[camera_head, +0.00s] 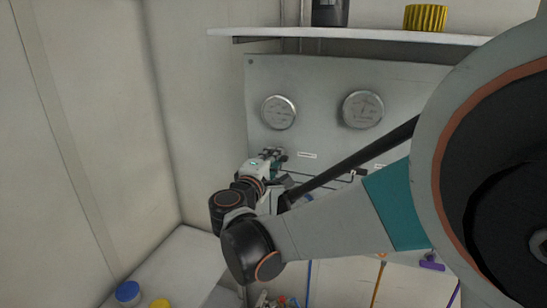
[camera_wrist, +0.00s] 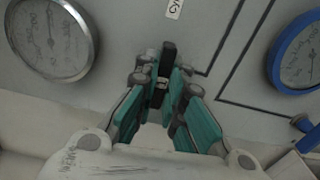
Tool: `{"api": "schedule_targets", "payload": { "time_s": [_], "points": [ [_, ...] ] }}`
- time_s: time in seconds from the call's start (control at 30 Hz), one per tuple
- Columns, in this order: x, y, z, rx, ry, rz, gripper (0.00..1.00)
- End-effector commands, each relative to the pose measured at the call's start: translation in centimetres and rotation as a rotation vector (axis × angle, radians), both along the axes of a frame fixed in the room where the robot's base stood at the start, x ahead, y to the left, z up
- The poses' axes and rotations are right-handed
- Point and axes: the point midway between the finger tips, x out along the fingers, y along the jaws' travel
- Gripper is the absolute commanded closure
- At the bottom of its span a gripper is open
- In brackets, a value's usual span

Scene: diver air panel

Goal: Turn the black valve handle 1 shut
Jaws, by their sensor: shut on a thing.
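The black valve handle 1 (camera_wrist: 168,52) shows in the wrist view as a short dark bar standing between my fingertips. My gripper (camera_wrist: 165,82) is shut on it, with the teal fingers on either side of the bar. In the head view my gripper (camera_head: 272,158) is at the left part of the grey panel (camera_head: 320,85), below the left gauge. There the fingers hide most of the handle, and I cannot tell its exact angle.
Round gauges (camera_head: 279,112) and (camera_head: 362,108) sit on the panel. A small white label (camera_head: 307,155) is right of my gripper. A shelf (camera_head: 350,42) juts out above, carrying a yellow ribbed object (camera_head: 425,17). In the wrist view a blue-rimmed gauge (camera_wrist: 275,62) is at right.

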Motion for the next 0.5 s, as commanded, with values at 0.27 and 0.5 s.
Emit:
{"api": "schedule_targets", "payload": {
  "time_s": [0.27, 0.5],
  "points": [
    [-0.09, -0.06, -0.12, 0.056, -0.017, -0.001, 1.00],
    [-0.10, -0.07, -0.13, 0.062, -0.019, -0.001, 1.00]
  ]
}}
